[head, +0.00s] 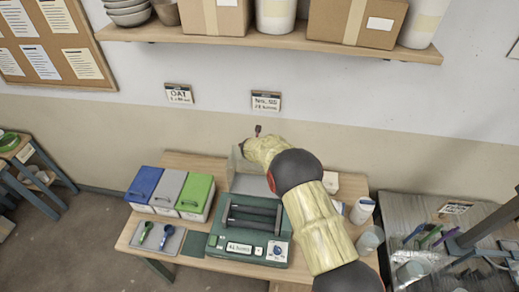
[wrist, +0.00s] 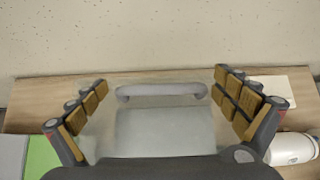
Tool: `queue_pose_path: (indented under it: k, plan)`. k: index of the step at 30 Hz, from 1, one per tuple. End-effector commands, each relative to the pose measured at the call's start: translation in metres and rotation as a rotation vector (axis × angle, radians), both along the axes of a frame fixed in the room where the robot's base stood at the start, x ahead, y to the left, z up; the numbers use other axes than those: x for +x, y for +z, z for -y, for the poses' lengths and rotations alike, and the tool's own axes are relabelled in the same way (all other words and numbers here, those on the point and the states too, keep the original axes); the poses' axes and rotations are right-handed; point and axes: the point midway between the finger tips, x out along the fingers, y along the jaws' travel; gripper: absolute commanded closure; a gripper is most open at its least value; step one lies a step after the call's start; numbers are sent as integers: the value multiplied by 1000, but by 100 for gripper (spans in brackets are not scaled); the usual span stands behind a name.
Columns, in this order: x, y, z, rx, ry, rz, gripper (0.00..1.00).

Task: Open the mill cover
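The green mill (head: 226,243) stands on the wooden table, with dark rollers (head: 250,217) exposed and a blue knob on its front. Its clear cover (head: 248,184) stands raised behind the rollers, partly hidden by my arm. In the wrist view the clear cover (wrist: 160,130) lies ahead, with a grey bar handle (wrist: 162,90) along its far edge. My gripper (wrist: 160,82) is open, its padded fingers wide apart on either side of the cover and handle. No grip on the handle shows. In the head view the gripper (head: 257,133) is by the cover's top, its fingers mostly unclear.
Blue, grey and green lidded bins (head: 172,192) stand left of the mill. A grey tray (head: 158,238) holds a green and a blue tool. A white container (head: 362,210) stands at the right. The wall is close behind the table, and a loaded shelf (head: 270,36) hangs above.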

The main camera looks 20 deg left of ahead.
Motion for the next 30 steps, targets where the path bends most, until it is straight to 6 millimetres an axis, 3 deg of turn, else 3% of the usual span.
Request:
queue_pose_path:
  k: [11, 30]
  plan:
    - [-6, -3, 2, -5, 1, -7, 0]
    - [-65, 61, 16, -5, 1, -5, 0]
